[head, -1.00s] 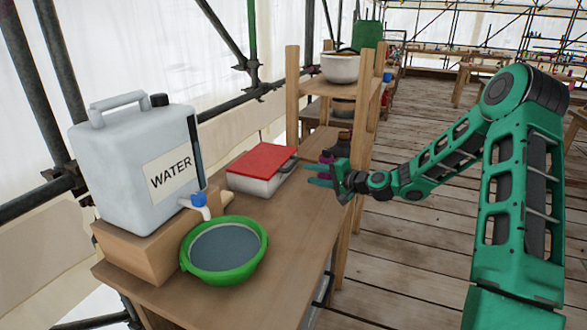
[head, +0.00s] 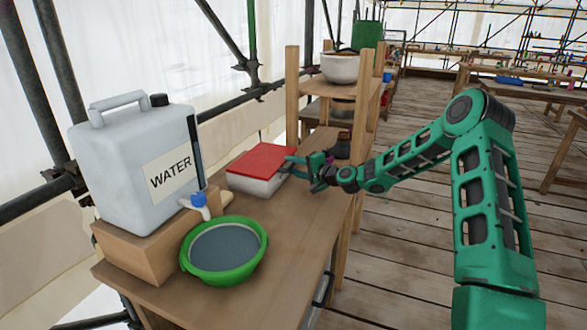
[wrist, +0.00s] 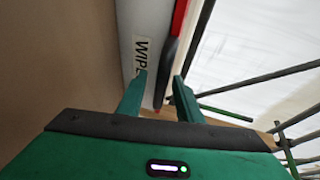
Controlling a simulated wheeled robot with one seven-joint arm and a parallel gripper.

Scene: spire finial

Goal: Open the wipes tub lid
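The wipes tub (head: 252,185) is a white box with a flat red lid (head: 265,160), which lies closed on the wooden bench. In the wrist view the tub's white side (wrist: 138,18) carries a label of which "WIP" shows, and the lid's red edge (wrist: 179,18) runs along it. A dark tab (wrist: 168,60) sticks out at the lid's near end. My gripper (head: 288,165) is at the tub's right end. In the wrist view my gripper (wrist: 159,76) has its fingers apart, with the tab's end in line with the gap; contact cannot be told.
A green basin (head: 258,262) of water and a white water jug (head: 110,150) on a wooden block (head: 140,250) stand left of the tub. A wooden shelf (head: 292,90) with a white bowl (head: 340,68) rises behind.

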